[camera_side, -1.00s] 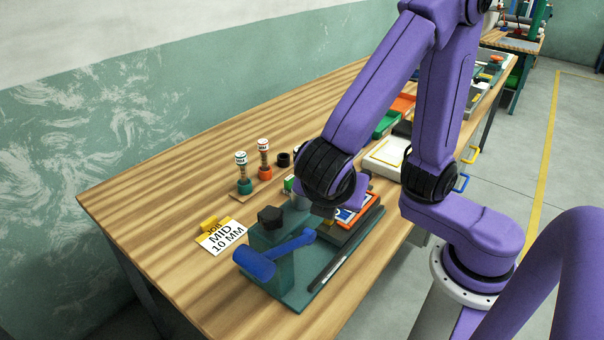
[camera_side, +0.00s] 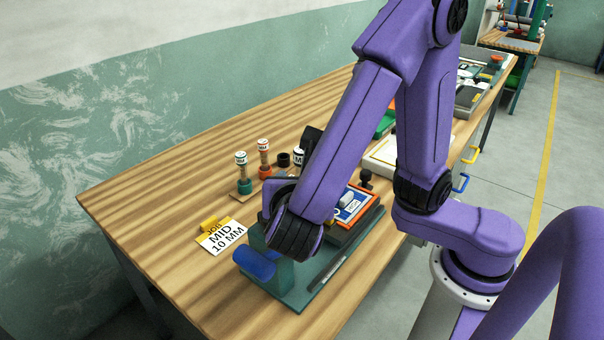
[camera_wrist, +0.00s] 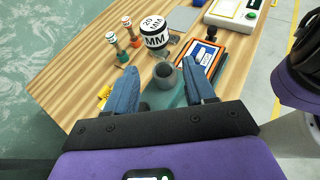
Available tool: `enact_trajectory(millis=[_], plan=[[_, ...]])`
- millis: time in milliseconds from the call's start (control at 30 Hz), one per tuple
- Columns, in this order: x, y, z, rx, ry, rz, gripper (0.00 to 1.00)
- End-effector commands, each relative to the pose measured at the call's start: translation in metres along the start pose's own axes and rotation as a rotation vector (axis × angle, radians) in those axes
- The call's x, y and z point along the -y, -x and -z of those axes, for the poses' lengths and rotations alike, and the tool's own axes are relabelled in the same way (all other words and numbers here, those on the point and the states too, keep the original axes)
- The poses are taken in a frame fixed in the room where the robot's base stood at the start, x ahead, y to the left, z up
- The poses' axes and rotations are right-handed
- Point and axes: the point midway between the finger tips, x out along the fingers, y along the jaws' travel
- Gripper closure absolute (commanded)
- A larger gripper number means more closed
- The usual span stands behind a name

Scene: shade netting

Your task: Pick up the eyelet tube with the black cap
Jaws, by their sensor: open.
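A white-topped tube marked 20 MM (camera_wrist: 153,30) stands ahead of my gripper in the wrist view, with something dark below its label. It looks like the black-capped tube, though its lower part is hard to make out. In the side view its white, black-lettered top (camera_side: 298,153) shows just left of my arm, which hides part of it. My gripper (camera_wrist: 160,68) is open, its two blue fingers apart and nothing held. The tube is beyond the fingertips, not between them. In the side view my arm hides the fingers.
A teal press (camera_side: 290,285) with a blue handle (camera_side: 254,263) lies below my arm. An orange-framed board (camera_side: 353,205) is at right.

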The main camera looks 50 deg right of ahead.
Motion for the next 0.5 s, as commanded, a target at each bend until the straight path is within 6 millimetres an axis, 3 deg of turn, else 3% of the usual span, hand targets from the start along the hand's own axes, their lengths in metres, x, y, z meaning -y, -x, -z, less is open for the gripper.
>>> enact_trajectory(millis=[200,500], plan=[[0.000,-0.034,0.000,0.001,0.000,0.002,0.46],[0.000,-0.055,0.003,0.001,0.001,0.003,0.46]])
